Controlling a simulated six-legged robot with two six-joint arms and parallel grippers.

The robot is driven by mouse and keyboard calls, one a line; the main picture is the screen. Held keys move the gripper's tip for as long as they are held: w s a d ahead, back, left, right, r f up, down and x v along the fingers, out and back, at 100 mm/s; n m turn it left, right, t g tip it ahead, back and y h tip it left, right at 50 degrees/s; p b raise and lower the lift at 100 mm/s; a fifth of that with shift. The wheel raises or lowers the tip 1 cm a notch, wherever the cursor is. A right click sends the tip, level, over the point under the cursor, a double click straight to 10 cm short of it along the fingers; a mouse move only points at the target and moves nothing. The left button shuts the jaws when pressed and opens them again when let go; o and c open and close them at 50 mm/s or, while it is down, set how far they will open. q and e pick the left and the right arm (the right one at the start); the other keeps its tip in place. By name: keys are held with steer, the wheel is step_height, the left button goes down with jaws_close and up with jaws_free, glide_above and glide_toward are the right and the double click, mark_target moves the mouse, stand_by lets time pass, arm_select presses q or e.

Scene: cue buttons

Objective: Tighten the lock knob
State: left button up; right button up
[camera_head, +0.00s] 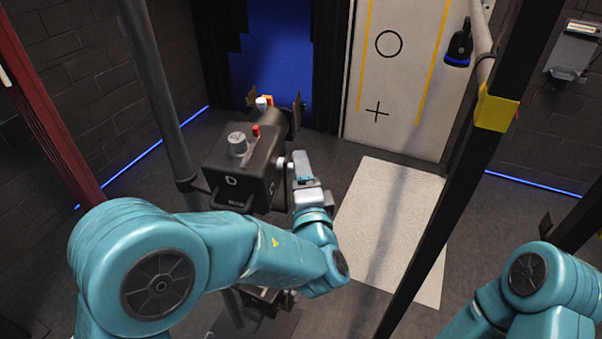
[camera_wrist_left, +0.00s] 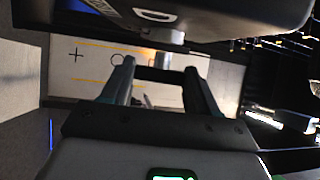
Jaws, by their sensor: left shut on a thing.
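A black stage lamp (camera_head: 240,165) hangs on a vertical pole, with a grey dial and a red button on top. The lock knob (camera_head: 281,164) is a small pale round piece on the lamp's right side. My left gripper (camera_head: 299,164) reaches up to that side and is shut on the lock knob. In the left wrist view the two fingers of my left gripper (camera_wrist_left: 160,75) point at the dark lamp housing (camera_wrist_left: 210,15), with the grey knob (camera_wrist_left: 170,37) at their tips. The fingers partly hide the contact. My right gripper is out of view.
A dark upright post (camera_head: 460,170) with yellow tape stands right of the lamp. A grey pole (camera_head: 150,90) stands to its left. A pale mat (camera_head: 385,220) lies on the floor.

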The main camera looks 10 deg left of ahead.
arm_select(q)
steer(key=m+g+p, duration=0.1)
steer(key=g+p, duration=0.2)
steer(key=g, duration=0.1)
steer(key=r+m+g+p, duration=0.1)
steer(key=g+p, duration=0.2)
steer(key=g, duration=0.2)
steer(key=w+m+g+h+p, duration=0.1)
steer(key=m+g+p, duration=0.1)
steer(key=g+p, duration=0.1)
steer(key=shift+d+r+g, duration=0.2)
steer(key=shift+r+g, duration=0.05)
steer(key=shift+g, duration=0.45)
steer(key=shift+w+m+g, duration=0.2)
steer(key=shift+m+g, duration=0.2)
steer(key=shift+g, duration=1.4)
steer(key=shift+g+y, duration=0.3)
steer(key=shift+g, duration=0.2)
steer(key=o, duration=1.1)
steer(key=shift+c, duration=0.2)
steer(key=shift+a, duration=0.1)
